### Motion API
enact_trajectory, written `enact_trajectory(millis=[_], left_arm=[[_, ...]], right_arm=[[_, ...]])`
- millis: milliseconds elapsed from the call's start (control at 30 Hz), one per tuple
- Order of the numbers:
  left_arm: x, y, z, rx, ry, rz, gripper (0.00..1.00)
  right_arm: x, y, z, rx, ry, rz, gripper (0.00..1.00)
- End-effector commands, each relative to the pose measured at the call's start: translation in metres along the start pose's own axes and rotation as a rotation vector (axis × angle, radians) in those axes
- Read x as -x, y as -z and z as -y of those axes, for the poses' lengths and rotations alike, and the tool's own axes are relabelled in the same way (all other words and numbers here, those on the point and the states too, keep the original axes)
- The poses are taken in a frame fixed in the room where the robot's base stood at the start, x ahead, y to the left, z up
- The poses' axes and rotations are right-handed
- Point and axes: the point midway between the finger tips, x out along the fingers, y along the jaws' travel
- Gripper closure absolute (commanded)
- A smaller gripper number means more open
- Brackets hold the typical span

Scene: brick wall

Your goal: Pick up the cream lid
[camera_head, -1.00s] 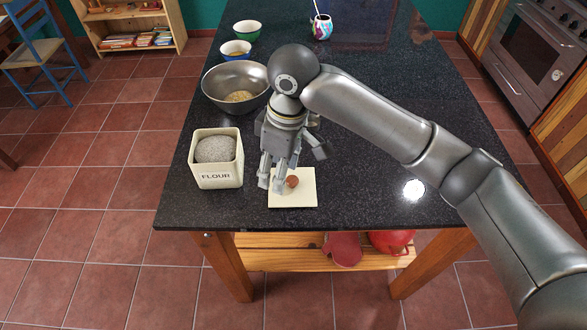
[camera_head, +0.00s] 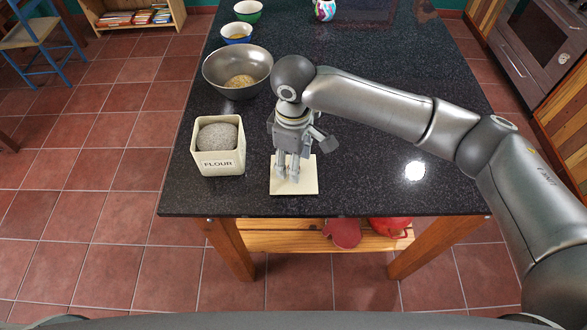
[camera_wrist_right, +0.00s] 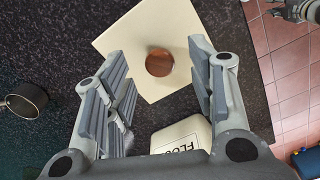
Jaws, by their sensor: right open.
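The cream lid (camera_head: 306,186) is a flat square plate lying on the dark counter near its front edge. Its round brown knob (camera_wrist_right: 159,63) shows in the wrist view. My right gripper (camera_head: 288,173) is directly above the lid, fingers pointing down, and hides the knob in the head view. In the wrist view the right gripper (camera_wrist_right: 161,62) is open, with the knob between its two fingers and gaps on both sides. Whether the fingertips touch the plate I cannot tell.
The cream FLOUR canister (camera_head: 220,164), with a grey rounded top inside, stands close left of the lid. A metal bowl (camera_head: 213,75) and two small bowls (camera_head: 236,33) (camera_head: 248,11) stand farther back. The counter right of the lid is clear.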

Motion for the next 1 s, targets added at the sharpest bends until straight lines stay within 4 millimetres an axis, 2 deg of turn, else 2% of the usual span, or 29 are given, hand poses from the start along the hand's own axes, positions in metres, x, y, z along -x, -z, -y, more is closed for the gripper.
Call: enact_trajectory(millis=[167,400,800,1000], left_arm=[[0.006,0.006,0.001,0.0,0.001,-0.01,0.73],[0.005,0.005,0.001,0.0,0.001,-0.008,0.73],[0.005,0.002,0.001,0.0,0.001,-0.002,0.73],[0.005,0.001,0.001,0.0,0.0,-0.001,0.73]], right_arm=[[-0.018,0.0,0.0,0.001,0.0,0.001,0.49],[-0.021,0.0,0.0,0.002,-0.001,-0.001,0.49],[-0.02,0.0,0.0,0.001,-0.001,-0.001,0.98],[-0.02,0.001,0.0,0.001,-0.001,-0.001,1.0]])
